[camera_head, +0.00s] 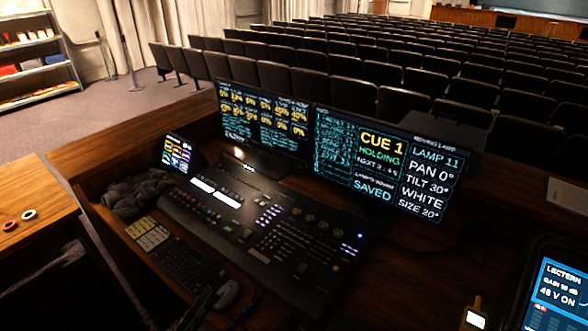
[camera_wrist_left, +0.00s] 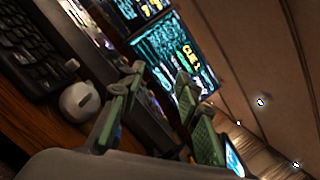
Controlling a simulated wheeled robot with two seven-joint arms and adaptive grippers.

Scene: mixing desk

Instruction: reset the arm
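My left gripper (camera_head: 203,302) is dark and dim at the bottom edge of the head view, near the front of the desk. The left wrist view shows its two green-grey fingers (camera_wrist_left: 162,73) apart, with nothing between them. It is beside a computer mouse (camera_head: 228,293), which also shows in the left wrist view (camera_wrist_left: 79,102) left of the fingers. My right gripper is in neither view.
The lighting console (camera_head: 270,225) fills the desk middle, with a keyboard (camera_head: 185,268) in front and two monitors (camera_head: 262,120) (camera_head: 385,165) behind. A dark cloth bundle (camera_head: 135,192) lies left. A tablet-like screen (camera_head: 558,295) stands at the lower right. Seat rows are beyond.

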